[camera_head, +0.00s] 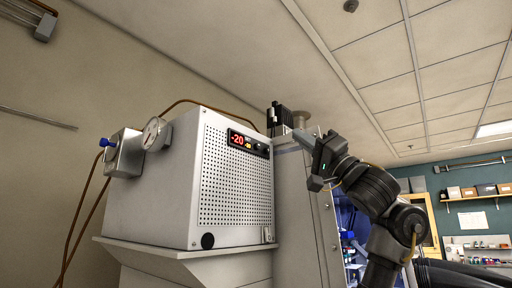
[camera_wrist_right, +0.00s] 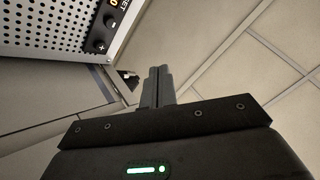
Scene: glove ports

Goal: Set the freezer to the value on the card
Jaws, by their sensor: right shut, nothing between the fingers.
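The freezer unit (camera_head: 150,200) is a pale box with a perforated front, standing on a ledge. Its dark control panel (camera_head: 249,144) has a red readout of -20 and a smaller yellow value that I cannot read surely. In the right wrist view the panel (camera_wrist_right: 118,12) shows part of the word SET, a minus button (camera_wrist_right: 111,22) and a plus button (camera_wrist_right: 100,46) at upper left. My right gripper (camera_head: 300,137) is shut and empty, to the right of the panel and apart from it. Its closed fingers (camera_wrist_right: 158,72) point past the box's edge. I cannot make out a card. My left gripper is out of view.
A tall grey cabinet (camera_head: 300,225) stands just right of the freezer, with a dark device (camera_head: 279,119) on top. Gauges (camera_head: 155,134) and brown tubing are at the freezer's left. Shelves with boxes (camera_head: 486,190) are far right. The space before the panel looks clear.

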